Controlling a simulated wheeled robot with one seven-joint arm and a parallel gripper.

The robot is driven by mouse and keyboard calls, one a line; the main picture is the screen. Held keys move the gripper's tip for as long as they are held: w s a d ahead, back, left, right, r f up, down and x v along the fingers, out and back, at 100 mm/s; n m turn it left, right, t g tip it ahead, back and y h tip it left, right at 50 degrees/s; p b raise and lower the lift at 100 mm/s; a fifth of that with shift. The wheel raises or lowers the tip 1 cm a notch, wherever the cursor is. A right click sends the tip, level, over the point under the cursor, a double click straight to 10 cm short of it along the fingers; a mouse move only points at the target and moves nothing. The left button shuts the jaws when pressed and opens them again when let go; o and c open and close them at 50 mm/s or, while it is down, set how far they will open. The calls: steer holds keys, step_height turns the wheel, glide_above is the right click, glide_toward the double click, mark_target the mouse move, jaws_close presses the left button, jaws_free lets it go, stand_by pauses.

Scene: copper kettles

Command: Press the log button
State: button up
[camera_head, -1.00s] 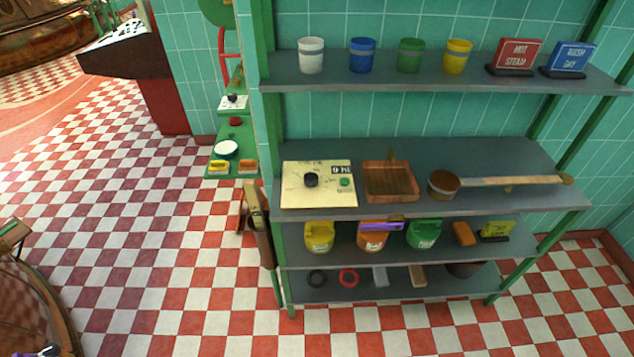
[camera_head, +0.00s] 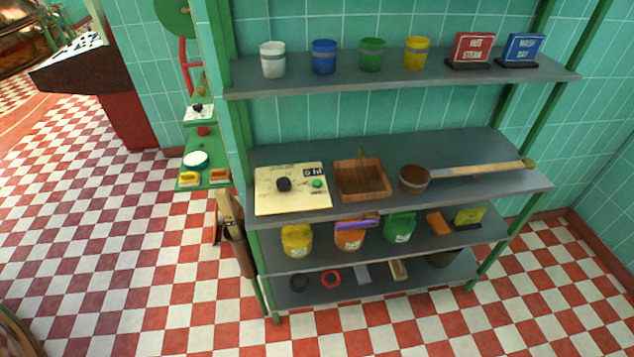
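A cream panel (camera_head: 292,202) lies at the left end of the middle shelf. It carries a black knob (camera_head: 284,184), a small round green button (camera_head: 317,183) to the knob's right, and a small dark display (camera_head: 314,171) above the button. The display's characters and the panel's lettering are too small to read surely, so I cannot tell which control is labelled log. My gripper is not in view.
A grey shelf unit (camera_head: 480,192) stands against the teal wall. Beside the panel are a wooden tray (camera_head: 362,180) and a long-handled ladle (camera_head: 415,179). Cups and signs stand above; several jugs stand below. Green side shelves (camera_head: 205,172) are at left. The checkered floor (camera_head: 110,260) in front is clear.

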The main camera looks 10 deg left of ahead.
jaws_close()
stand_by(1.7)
